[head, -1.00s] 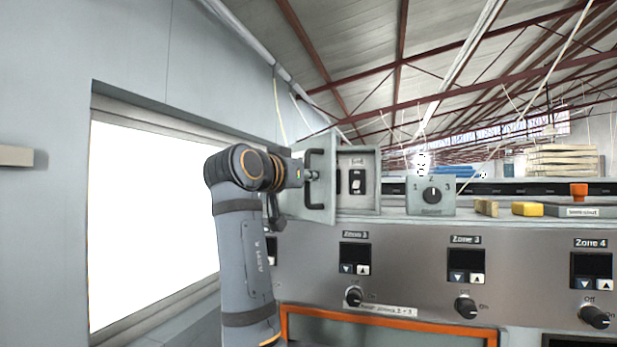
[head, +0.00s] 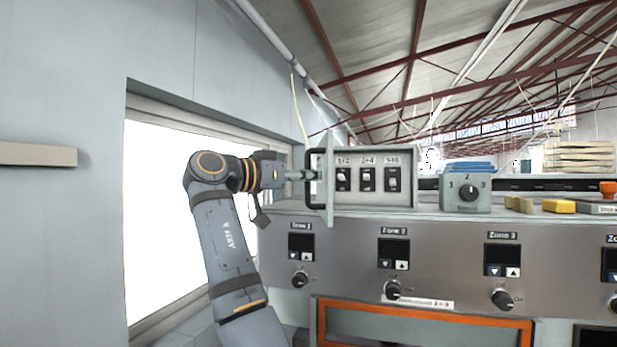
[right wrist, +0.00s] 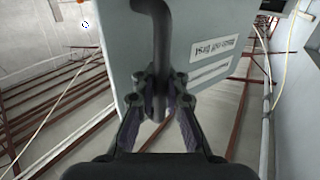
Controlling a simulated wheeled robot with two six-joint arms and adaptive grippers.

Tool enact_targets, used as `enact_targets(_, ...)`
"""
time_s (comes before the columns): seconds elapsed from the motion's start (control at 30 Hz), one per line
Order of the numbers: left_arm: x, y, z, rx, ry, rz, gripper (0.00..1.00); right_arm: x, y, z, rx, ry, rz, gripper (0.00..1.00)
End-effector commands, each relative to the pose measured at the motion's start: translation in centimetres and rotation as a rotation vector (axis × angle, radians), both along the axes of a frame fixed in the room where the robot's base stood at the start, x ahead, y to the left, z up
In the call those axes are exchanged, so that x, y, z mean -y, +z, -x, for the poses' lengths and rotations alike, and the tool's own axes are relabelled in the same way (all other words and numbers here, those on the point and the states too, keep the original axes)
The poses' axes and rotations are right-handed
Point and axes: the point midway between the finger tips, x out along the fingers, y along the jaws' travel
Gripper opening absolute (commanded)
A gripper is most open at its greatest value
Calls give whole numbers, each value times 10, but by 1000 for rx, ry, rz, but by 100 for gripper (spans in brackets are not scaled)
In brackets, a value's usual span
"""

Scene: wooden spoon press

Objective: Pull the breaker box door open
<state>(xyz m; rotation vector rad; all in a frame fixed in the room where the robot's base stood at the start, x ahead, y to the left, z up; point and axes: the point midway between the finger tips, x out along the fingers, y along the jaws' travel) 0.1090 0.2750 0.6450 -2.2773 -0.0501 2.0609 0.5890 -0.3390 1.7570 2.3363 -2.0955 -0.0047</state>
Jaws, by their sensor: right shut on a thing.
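The breaker box (head: 402,160) stands on top of the grey control console. Its door (head: 329,205) is swung open and seen nearly edge-on at the box's left side. Three black breaker switches (head: 367,180) show inside. My right gripper (head: 308,175) is shut on the door's dark handle (head: 309,198), at the left of the door. In the right wrist view, the fingers (right wrist: 160,104) close around the dark bar handle (right wrist: 159,40) in front of the grey door face (right wrist: 205,35), which carries a printed label. My left gripper is not in view.
A selector switch box (head: 450,195) stands right of the breaker box on the console. Yellow blocks (head: 558,206) lie further right. The console front (head: 345,275) carries zone displays and knobs. A wall with a bright window (head: 160,230) is at the left.

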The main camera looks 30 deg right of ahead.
Motion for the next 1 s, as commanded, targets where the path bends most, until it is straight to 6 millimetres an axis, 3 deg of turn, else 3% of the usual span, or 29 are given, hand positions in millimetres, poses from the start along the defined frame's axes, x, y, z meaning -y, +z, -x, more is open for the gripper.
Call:
enact_targets(0.27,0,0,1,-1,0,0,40,0,-2,0,-4,-1,-5,0)
enact_targets(0.3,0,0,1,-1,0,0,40,0,-2,0,-4,-1,-5,14)
enact_targets(0.47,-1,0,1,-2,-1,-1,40,0,-1,0,-2,0,-3,34)
enact_targets(0.8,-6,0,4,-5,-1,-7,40,-4,0,0,-1,2,-2,34)
enact_targets(1.0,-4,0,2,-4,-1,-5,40,-42,0,4,-1,6,-2,34)
